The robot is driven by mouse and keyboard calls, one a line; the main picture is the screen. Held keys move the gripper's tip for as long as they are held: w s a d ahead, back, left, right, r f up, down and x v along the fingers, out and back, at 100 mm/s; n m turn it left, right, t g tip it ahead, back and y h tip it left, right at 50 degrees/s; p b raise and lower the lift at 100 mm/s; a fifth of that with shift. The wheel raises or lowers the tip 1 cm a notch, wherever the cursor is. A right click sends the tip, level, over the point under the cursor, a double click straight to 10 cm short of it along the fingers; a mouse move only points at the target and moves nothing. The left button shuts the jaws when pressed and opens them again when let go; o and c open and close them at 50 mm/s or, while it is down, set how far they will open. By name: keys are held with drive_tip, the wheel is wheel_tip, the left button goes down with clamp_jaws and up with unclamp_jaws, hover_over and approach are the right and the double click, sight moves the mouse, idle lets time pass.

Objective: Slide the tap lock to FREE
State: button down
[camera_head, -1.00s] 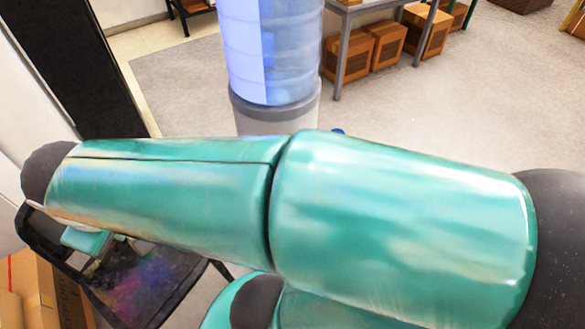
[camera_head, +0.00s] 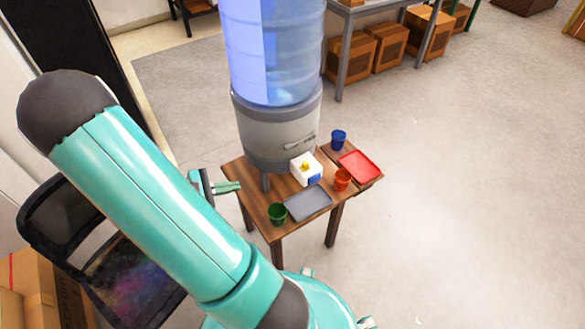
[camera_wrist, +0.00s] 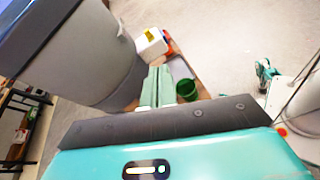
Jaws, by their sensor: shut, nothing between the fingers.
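The water dispenser (camera_head: 270,135) has a grey base and a blue bottle, and stands on a small wooden table (camera_head: 248,197). A white block (camera_head: 303,174) with a yellow top piece and a blue part projects at its front; the block also shows in the wrist view (camera_wrist: 148,46). A small grey handle-like piece (camera_head: 299,143) is on the base. I cannot tell which of these is the tap lock, nor read any FREE mark. My gripper (camera_head: 236,187) is shut and empty, left of the dispenser base near the table's left edge. Its pale green fingers (camera_wrist: 158,80) point toward the block in the wrist view.
On the table are a green cup (camera_head: 277,213), a grey tray (camera_head: 308,203), an orange-red cup (camera_head: 342,179), a blue cup (camera_head: 338,140) and a red tray (camera_head: 360,167). A dark chair (camera_head: 65,215) and boxes stand at left. The floor at right is clear.

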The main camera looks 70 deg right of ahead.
sight(303, 165)
drive_tip(key=s+d+f+n+g+h, duration=0.1)
drive_tip(key=s+d+f+n+h, duration=0.3)
drive_tip(key=d+f, duration=0.2)
drive_tip(key=shift+s+f+n, duration=0.25)
drive_tip(key=shift+f+n, duration=0.15)
drive_tip(key=shift+f, duration=0.35)
drive_tip(key=shift+d, duration=0.1)
drive_tip(key=x, duration=1.4)
drive_tip(key=shift+s+r, duration=0.1)
drive_tip(key=x, duration=0.3)
drive_tip(key=shift+s, duration=0.15)
drive_tip(key=shift+s+d, duration=0.1)
drive_tip(key=shift+r, duration=0.1)
